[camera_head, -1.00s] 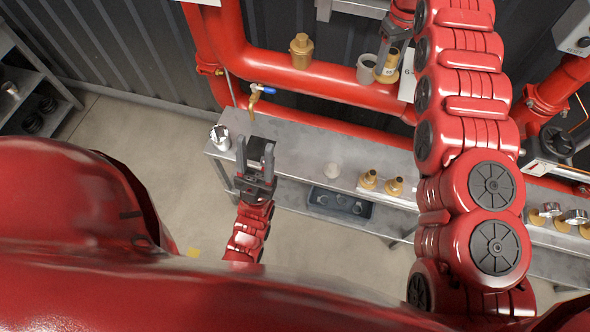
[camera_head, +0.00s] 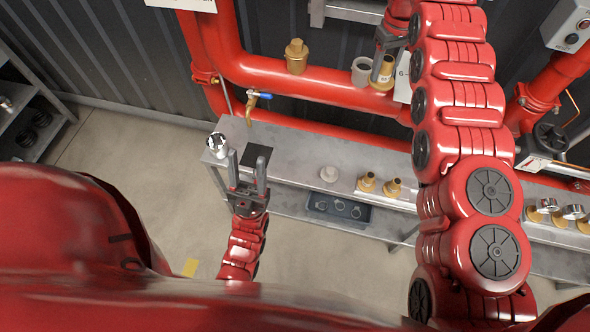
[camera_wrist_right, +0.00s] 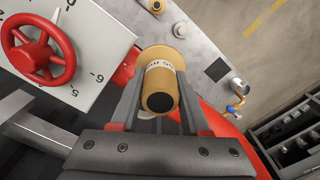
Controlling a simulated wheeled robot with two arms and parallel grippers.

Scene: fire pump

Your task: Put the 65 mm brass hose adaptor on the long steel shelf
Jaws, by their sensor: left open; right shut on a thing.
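A brass hose adaptor with a white label (camera_head: 386,70) is held in my right gripper (camera_head: 383,48), in front of the wall pipe. In the right wrist view the adaptor (camera_wrist_right: 160,85) sits between the fingers of my right gripper (camera_wrist_right: 160,100), clear of the bench. A long steel shelf, bench-like (camera_head: 300,155), runs below along the wall. Part of another steel surface (camera_head: 350,12) shows at the top. My left gripper (camera_head: 248,170) is open and empty at the front edge of the bench, near a black square (camera_head: 257,155).
A brass fitting (camera_head: 296,56) and a grey cup-like part (camera_head: 362,71) show by the red pipe (camera_head: 310,80). Two brass fittings (camera_head: 367,182) and a pale round part (camera_head: 329,173) stand on the bench. A red handwheel (camera_wrist_right: 38,50) is near my right gripper.

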